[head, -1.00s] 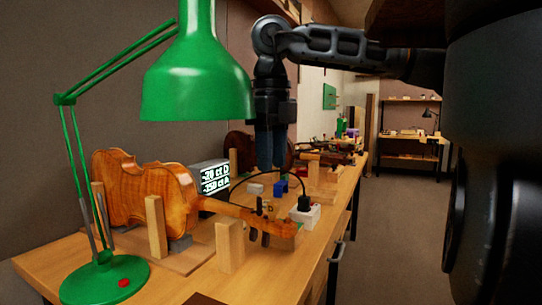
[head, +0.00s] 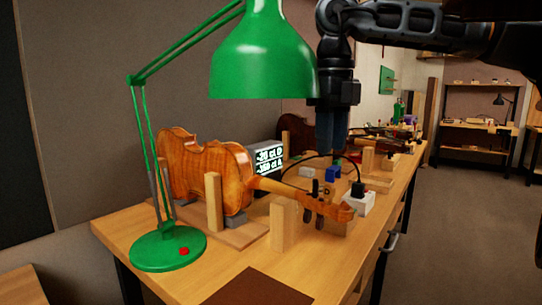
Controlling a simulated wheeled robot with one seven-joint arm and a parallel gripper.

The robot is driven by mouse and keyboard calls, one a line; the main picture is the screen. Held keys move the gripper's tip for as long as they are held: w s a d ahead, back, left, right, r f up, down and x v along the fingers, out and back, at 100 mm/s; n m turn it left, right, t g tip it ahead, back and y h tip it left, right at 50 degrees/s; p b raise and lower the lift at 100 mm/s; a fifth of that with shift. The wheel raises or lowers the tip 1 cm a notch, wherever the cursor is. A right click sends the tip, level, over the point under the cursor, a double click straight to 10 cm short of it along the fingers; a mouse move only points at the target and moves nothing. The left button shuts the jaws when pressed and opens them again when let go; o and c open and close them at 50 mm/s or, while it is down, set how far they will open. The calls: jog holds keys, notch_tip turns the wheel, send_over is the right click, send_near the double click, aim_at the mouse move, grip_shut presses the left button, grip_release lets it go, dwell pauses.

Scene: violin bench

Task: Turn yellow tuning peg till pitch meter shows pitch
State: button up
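A violin (head: 205,170) lies on its side between wooden posts on the bench, its neck and scroll (head: 340,211) pointing right. Dark tuning pegs (head: 309,213) stick out near the scroll. A small yellowish mark shows by the pegs, but I cannot make out the yellow peg clearly. The pitch meter (head: 268,158) stands behind the violin, with white text reading about "-20 ct D" and a negative three-digit "ct A". My gripper (head: 332,150) points down above the bench, beyond the pegs and apart from them. Its blue-grey fingers look close together; their gap is unclear.
A green lamp (head: 170,247) stands at the front left, its shade (head: 264,60) hanging left of my gripper. A wooden post (head: 283,224) stands below the neck. A white box with a black plug (head: 358,204) and a blue block (head: 333,174) lie near the scroll.

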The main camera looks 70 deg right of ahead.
aim_at(329, 193)
jog(key=p, duration=0.3)
jog(key=shift+d+r+p, duration=0.1)
jog(key=shift+r+p, duration=0.2)
jog(key=shift+p, duration=0.1)
jog(key=p, duration=0.3)
jog(key=shift+w+f, duration=0.1)
jog(key=shift+f, duration=0.25)
jog(key=shift+f+p, duration=0.45)
jog(key=shift+f, duration=3.8)
jog(key=shift+c, duration=0.4)
grip_shut()
